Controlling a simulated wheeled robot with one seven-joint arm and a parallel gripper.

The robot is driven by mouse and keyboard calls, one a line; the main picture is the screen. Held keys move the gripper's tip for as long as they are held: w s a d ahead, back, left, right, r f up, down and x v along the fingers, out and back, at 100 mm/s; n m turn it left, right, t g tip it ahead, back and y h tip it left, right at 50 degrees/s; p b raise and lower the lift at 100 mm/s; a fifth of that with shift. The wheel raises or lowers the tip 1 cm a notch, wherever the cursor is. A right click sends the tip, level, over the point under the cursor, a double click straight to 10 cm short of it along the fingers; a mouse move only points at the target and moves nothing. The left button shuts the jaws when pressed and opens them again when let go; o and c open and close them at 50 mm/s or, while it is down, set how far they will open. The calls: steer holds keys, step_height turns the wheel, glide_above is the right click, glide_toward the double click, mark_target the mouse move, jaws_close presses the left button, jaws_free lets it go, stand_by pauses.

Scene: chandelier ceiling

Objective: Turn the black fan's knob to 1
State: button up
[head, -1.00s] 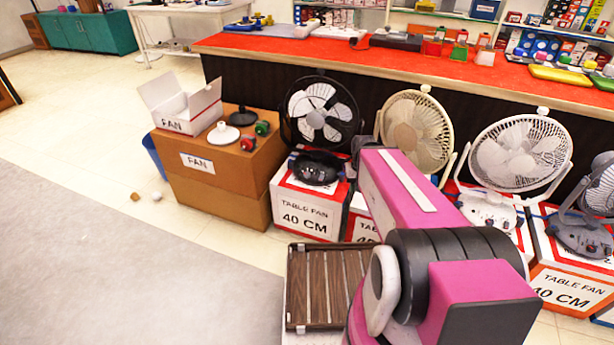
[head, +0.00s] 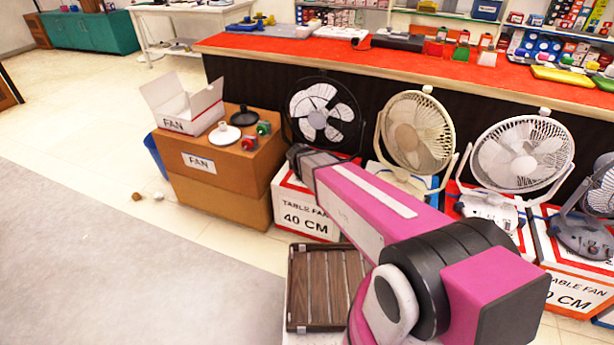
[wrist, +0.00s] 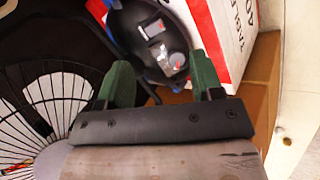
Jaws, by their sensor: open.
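The black fan (head: 320,112) stands on a white and red box in the head view, its round guard facing forward. My arm covers its base there. In the wrist view the dark fan base (wrist: 130,28) is at the top, with a small panel of grey parts and an orange mark (wrist: 157,29). A grey knob-like part (wrist: 176,60) sits low on this panel; its setting is too small to read. My gripper (wrist: 160,68) is open, its two green fingers either side of the panel's lower end. Touch cannot be told. The fan guard (wrist: 62,95) is at left.
Cream (head: 416,132) and white (head: 522,152) fans stand to the right on their boxes. A brown carton (head: 208,195) stands to the left. The red-topped counter (head: 400,62) runs behind. A slatted brown board (head: 325,285) lies in front. Open floor is at left.

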steer(key=w+a+f+n+t, duration=0.2)
steer(key=w+a+n, duration=0.1)
steer(key=a, duration=0.4)
steer(key=x, duration=1)
steer(key=shift+w+d+f, duration=0.1)
steer(key=shift+w+d, duration=0.15)
steer(key=shift+w, duration=0.05)
steer(key=c, duration=0.9)
